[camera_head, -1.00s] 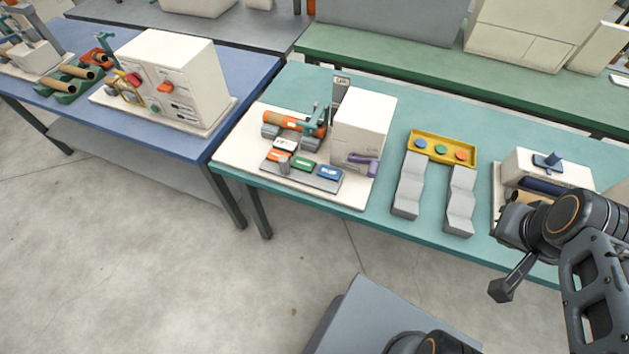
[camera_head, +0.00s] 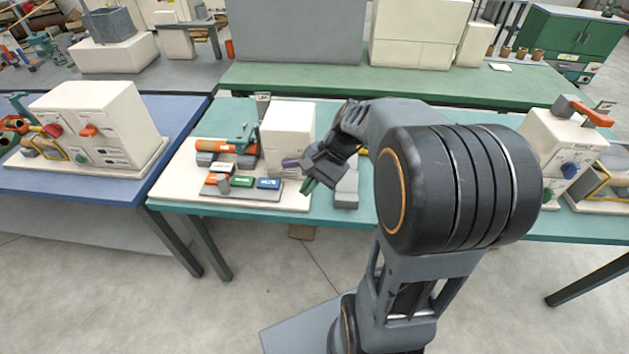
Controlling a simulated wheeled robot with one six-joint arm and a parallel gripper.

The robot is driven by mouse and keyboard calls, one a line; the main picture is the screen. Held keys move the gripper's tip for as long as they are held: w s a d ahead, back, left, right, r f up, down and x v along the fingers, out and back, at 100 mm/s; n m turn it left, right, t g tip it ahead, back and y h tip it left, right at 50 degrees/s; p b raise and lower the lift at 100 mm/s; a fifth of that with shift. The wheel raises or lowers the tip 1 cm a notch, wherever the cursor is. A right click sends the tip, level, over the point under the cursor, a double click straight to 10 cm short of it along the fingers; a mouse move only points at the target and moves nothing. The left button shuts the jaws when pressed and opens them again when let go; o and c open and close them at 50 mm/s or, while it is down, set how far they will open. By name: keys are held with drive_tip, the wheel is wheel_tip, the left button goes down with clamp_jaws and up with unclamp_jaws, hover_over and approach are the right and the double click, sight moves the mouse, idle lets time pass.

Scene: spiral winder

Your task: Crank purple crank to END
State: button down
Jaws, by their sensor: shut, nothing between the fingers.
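The purple crank (camera_head: 291,163) is on the lower front of the white winder box (camera_head: 288,138), in the middle of the teal table. Only a small part of the crank shows, at the left edge of my gripper. My gripper (camera_head: 308,186) is just right of and slightly below the crank in the picture. Its fingers look shut and hold nothing. I cannot tell whether they touch the crank. An orange roll (camera_head: 213,146) lies left of the box. No END mark can be read.
Orange, green (camera_head: 243,181) and blue (camera_head: 268,183) labelled blocks sit in front of the winder. A grey stepped block (camera_head: 346,192) stands right of my gripper, partly hidden by my arm. A white machine (camera_head: 560,150) stands at the table's right. The blue table (camera_head: 100,190) is at left.

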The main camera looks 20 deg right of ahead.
drive_tip(key=w+d+f+m+t+y+b, duration=0.2)
drive_tip(key=w+d+f+m+t+y, duration=0.1)
drive_tip(key=d+f+m, duration=0.1)
drive_tip(key=w+d+f+m+t+y+b, duration=0.2)
drive_tip(key=w+d+f+m+t+y, duration=0.1)
drive_tip(key=d+f+m, duration=0.2)
drive_tip(key=w+d+f+m+t+y+b, duration=0.2)
drive_tip(key=w+d+f+m+t+y, duration=0.1)
drive_tip(key=d, duration=0.5)
drive_tip(key=shift+w+d+f+m+y, duration=0.1)
drive_tip(key=shift+w+f+m+y, duration=0.15)
drive_tip(key=shift+f+m, duration=0.2)
drive_tip(key=shift+w+d+f+m+y, duration=0.15)
drive_tip(key=shift+w+f+m, duration=0.15)
drive_tip(key=shift+f, duration=0.25)
drive_tip(key=shift+w+f+m+t, duration=0.1)
drive_tip(key=shift+m+t, duration=0.15)
drive_tip(key=shift+t, duration=0.05)
drive_tip(key=x, duration=0.9)
drive_tip(key=shift+p, duration=0.45)
drive_tip(key=shift+w+a, duration=0.15)
